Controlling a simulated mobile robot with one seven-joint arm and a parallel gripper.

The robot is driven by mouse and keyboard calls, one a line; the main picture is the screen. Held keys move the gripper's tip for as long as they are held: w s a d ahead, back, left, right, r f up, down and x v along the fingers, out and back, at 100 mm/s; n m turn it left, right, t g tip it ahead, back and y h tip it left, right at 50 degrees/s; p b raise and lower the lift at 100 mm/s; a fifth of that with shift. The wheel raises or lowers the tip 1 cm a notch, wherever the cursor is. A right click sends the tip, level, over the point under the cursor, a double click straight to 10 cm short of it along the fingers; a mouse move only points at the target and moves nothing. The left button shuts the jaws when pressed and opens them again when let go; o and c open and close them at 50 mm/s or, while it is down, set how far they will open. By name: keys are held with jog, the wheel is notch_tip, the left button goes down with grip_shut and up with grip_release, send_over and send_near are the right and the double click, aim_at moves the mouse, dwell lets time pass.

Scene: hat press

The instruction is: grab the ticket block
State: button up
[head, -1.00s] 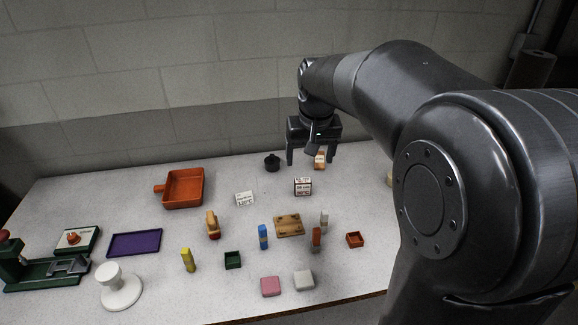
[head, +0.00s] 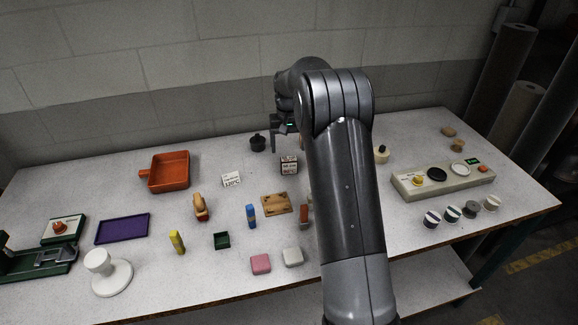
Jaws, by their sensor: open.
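Two small printed blocks stand at the back middle of the table; I cannot tell for sure which is the ticket block. One is a white block with dark and red print (head: 289,166). The other is a white card-like block with black lettering reading about 120°C (head: 231,179), to its left. My gripper (head: 285,146) is open above and just behind the dark-and-red printed block, apart from it. One finger shows; the other is mostly hidden by my arm. Nothing shows between the jaws.
A black knobbed piece (head: 257,143) stands left of my gripper. An orange tray (head: 168,172) is further left. A wooden plate (head: 277,204) and a blue block (head: 251,216) lie in front. A control panel (head: 410,186) is at right. My arm hides part of the table.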

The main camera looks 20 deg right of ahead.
aim_at(289, 159)
notch_tip(289, 159, down, 9)
jog(key=shift+w+d+f, duration=0.1)
dwell(0.4)
jog(key=shift+c, duration=0.2)
jog(key=c, duration=1)
